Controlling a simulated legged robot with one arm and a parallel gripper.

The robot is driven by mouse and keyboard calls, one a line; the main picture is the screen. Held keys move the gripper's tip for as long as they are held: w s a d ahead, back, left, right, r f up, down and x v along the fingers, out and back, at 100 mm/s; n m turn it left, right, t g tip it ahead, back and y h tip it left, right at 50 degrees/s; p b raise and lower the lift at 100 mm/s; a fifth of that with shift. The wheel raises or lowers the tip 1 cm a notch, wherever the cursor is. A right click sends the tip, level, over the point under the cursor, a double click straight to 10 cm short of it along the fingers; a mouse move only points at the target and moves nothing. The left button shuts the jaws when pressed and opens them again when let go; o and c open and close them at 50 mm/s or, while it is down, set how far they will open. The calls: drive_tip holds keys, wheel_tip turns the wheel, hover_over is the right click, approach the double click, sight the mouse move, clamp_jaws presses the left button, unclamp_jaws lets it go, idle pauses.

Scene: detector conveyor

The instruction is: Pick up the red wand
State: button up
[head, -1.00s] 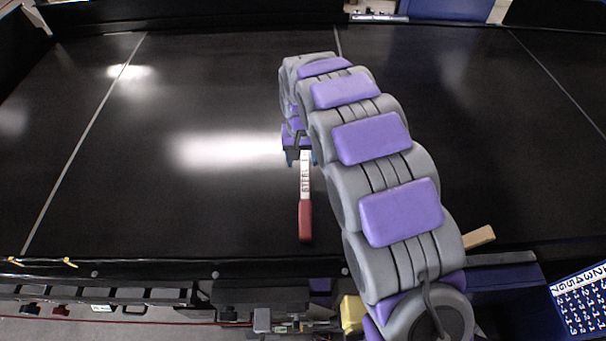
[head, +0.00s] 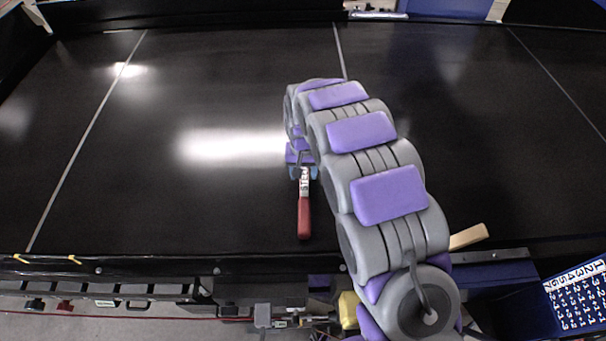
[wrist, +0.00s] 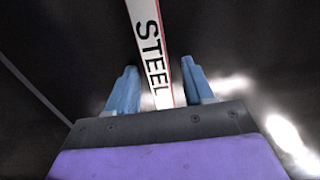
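The red wand (head: 304,216) lies on the black conveyor belt, its red end towards me and its white part, lettered STEEL, running under my gripper. My gripper (head: 303,173) is over the white part, its fingers pointing towards the red end. In the wrist view the white strip of the wand (wrist: 151,45) runs between the two blue fingers of my gripper (wrist: 159,64). The fingers stand apart with a gap on each side of the strip. The far end of the wand is hidden behind my gripper.
The black belt (head: 130,170) around the wand is clear. A dark rail (head: 150,265) runs along its near edge. A wooden block (head: 468,236) lies at the near right, and a numbered white-and-blue sheet (head: 578,296) is at the lower right.

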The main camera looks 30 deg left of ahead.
clamp_jaws()
idle(0.4)
